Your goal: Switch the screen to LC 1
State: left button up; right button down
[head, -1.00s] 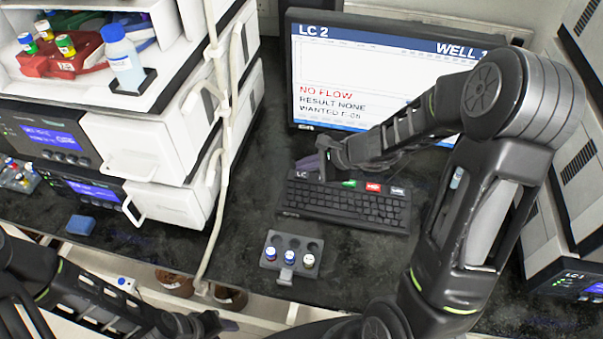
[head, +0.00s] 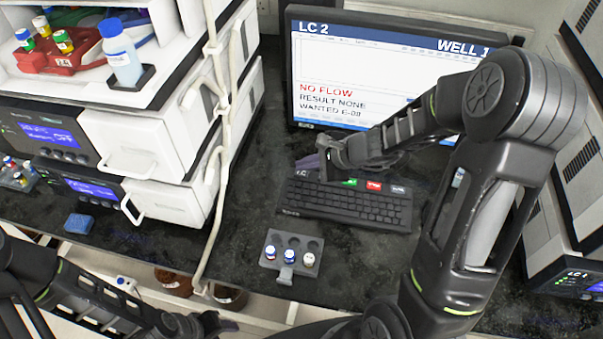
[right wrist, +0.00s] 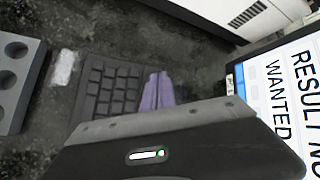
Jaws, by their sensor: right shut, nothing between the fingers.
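The screen (head: 390,70) at the back reads LC 2 at top left and WELL 1 at top right, with NO FLOW in red and RESULT NONE below. Part of it is hidden by my right arm. The black keyboard (head: 345,208) lies in front of it, with an LC label at its upper left and green, red and grey keys along its top. My right gripper (head: 309,163) is shut and empty at the keyboard's upper-left corner, near the LC label; contact cannot be told. Its purple fingers (right wrist: 157,92) show together in the right wrist view. My left gripper (head: 212,325) is low at the front.
A grey vial rack (head: 271,262) with several vials stands in front of the keyboard. White instruments (head: 150,130) stand at left, with a cable hanging beside them. An instrument labelled LC 1 (head: 575,275) is at right. A blue sponge (head: 78,224) lies at left.

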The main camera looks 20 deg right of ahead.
aim_at(305, 175)
jog(key=shift+f+b, duration=0.95)
jog(key=shift+b, duration=0.15)
dwell(0.8)
jog(key=shift+r, duration=0.15)
dwell(0.5)
jog(key=shift+r, duration=0.1)
notch_tip(305, 175, up, 2)
jog(key=shift+p, duration=1)
jog(key=r, duration=0.1)
jog(key=p, duration=0.1)
jog(key=r+p, duration=0.1)
jog(key=shift+s+a+r, duration=0.15)
jog(key=shift+a+r, duration=0.1)
jog(key=shift+r, duration=0.25)
jog(key=shift+d+p, duration=0.15)
jog(key=shift+p, duration=0.15)
jog(key=shift+d+r, duration=0.1)
jog(key=shift+r, duration=0.05)
